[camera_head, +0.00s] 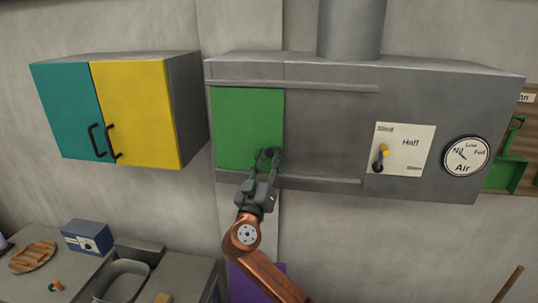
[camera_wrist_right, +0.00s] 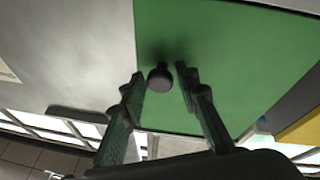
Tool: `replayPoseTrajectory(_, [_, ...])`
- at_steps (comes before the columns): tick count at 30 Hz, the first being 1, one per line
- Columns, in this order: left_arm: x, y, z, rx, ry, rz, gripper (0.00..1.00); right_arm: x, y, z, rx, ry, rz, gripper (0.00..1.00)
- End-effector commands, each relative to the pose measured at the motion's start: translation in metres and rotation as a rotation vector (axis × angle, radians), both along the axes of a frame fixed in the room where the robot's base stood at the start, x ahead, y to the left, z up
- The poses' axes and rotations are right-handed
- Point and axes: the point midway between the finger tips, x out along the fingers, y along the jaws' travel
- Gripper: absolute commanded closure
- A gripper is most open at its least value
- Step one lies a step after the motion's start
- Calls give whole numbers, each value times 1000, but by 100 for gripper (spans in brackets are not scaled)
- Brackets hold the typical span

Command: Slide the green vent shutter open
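The green vent shutter (camera_head: 245,118) is a flat square panel at the left end of the grey vent box's front, between an upper and a lower rail. It fills much of the right wrist view (camera_wrist_right: 225,60). A dark round knob (camera_wrist_right: 160,78) sits near its lower right corner in the head view. My right gripper (camera_head: 268,156) is at the knob, its fingers apart on either side. In the wrist view the open fingers (camera_wrist_right: 160,85) flank the knob, with a gap visible on both sides. My left gripper is not in view.
A teal and yellow cabinet (camera_head: 140,105) hangs at left.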

Motion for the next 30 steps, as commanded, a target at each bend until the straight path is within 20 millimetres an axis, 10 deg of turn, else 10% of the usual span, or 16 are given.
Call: replayPoseTrajectory(30, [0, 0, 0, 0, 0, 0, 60, 1, 0, 0, 0, 0, 1, 100])
